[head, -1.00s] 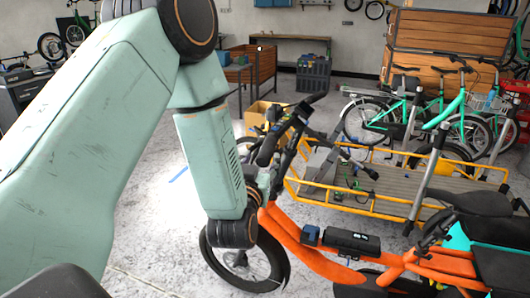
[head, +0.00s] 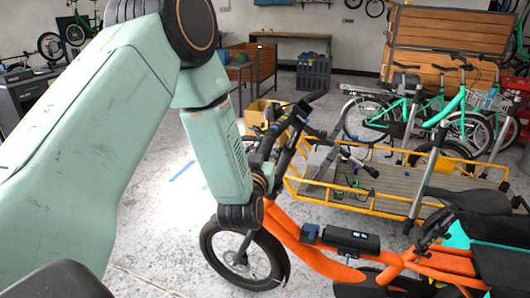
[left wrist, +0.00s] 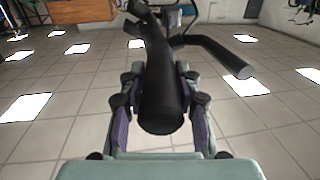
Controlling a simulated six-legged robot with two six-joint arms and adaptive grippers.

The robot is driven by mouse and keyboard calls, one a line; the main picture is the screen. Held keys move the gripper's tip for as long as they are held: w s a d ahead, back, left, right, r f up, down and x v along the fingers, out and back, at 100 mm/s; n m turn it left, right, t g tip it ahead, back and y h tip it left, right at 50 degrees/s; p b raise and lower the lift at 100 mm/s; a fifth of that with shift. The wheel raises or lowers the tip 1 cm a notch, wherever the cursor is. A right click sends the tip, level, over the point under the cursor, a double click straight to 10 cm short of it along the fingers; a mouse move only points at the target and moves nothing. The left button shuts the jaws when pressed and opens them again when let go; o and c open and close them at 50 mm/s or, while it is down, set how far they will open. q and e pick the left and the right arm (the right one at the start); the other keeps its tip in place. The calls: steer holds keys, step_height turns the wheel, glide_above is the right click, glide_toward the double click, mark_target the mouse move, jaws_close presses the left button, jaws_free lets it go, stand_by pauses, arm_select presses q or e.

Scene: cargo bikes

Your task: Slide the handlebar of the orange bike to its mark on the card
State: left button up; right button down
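The orange bike (head: 318,262) stands at the lower middle of the head view, front wheel (head: 240,255) toward me. Its black handlebar (head: 297,118) reaches up and back from my left gripper (head: 270,172), which is mostly hidden behind my wrist. In the left wrist view, the black grip end of the handlebar (left wrist: 162,105) lies between the two fingers of my left gripper (left wrist: 162,80), which close on it from both sides. I cannot make out the card or its mark. My right gripper is not in view.
A yellow-railed cargo bed (head: 385,206) stands right behind the orange bike. Teal bikes (head: 440,120) and a wooden crate wall (head: 445,45) are farther back at right. A blue strip (head: 182,172) lies on the floor at left.

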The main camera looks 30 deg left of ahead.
arm_select(q)
steer(key=shift+a, duration=0.1)
steer(key=c, duration=0.3)
jaws_close()
steer(key=shift+f, duration=0.1)
steer(key=f+b, duration=0.1)
steer(key=a+f+b, duration=0.1)
steer(key=f, duration=0.1)
steer(key=shift+s+f, duration=0.15)
steer(key=shift+f, duration=0.1)
steer(key=o, duration=0.9)
jaws_free()
steer(key=shift+r, duration=0.1)
steer(key=shift+c, duration=0.2)
